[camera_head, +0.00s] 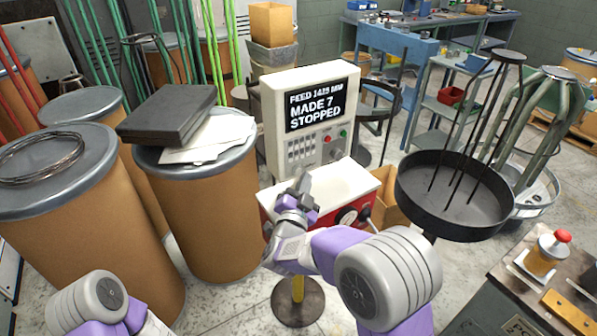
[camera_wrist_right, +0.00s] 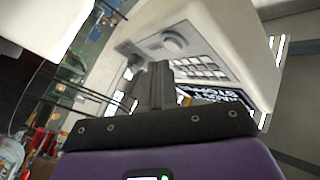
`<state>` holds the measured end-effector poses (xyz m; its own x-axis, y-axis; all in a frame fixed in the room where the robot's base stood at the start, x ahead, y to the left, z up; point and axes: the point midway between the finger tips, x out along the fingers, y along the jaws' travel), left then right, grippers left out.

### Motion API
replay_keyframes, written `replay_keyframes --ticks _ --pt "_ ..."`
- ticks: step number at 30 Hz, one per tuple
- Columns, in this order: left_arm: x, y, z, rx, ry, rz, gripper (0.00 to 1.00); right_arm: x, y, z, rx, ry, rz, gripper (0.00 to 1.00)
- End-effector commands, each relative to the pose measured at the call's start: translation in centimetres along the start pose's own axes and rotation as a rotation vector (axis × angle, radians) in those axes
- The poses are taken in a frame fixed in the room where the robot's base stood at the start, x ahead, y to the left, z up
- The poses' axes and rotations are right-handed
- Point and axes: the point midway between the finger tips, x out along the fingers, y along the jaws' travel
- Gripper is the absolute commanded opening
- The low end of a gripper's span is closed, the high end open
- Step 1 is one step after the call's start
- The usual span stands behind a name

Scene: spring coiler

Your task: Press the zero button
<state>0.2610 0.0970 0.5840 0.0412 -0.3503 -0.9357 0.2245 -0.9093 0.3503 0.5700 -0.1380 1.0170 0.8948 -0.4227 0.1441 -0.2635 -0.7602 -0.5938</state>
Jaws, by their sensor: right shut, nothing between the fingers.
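The cream control cabinet (camera_head: 270,113) stands at the centre of the head view. Its black display (camera_head: 316,103) reads "FEED 1425 MM", "MADE 7", "STOPPED". Below are rows of small pale buttons (camera_head: 301,148), a red button (camera_head: 326,139), a green button (camera_head: 343,133) and a round knob. I cannot read any label for the zero button. My right gripper (camera_head: 305,182) is shut and empty, in front of and below the panel. In the right wrist view the shut fingers (camera_wrist_right: 155,82) overlap the panel beside the button rows (camera_wrist_right: 205,68); contact cannot be told. My left gripper is out of view.
A red box with a white top (camera_head: 345,183) and a dial (camera_head: 347,216) sits below the panel. A black round pan (camera_head: 455,203) stands to the right. Fibre drums (camera_head: 210,215) with a dark case and papers stand left. A bench with a red-knobbed device (camera_head: 545,255) is lower right.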

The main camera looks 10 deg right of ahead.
Motion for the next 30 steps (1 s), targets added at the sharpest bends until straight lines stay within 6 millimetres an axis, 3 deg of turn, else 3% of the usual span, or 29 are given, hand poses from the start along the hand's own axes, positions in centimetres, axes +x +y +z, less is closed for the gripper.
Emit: replay_keyframes --ticks 30 --pt "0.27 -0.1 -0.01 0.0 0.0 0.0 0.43 0.63 -0.45 0.47 0.0 0.0 0.0 0.0"
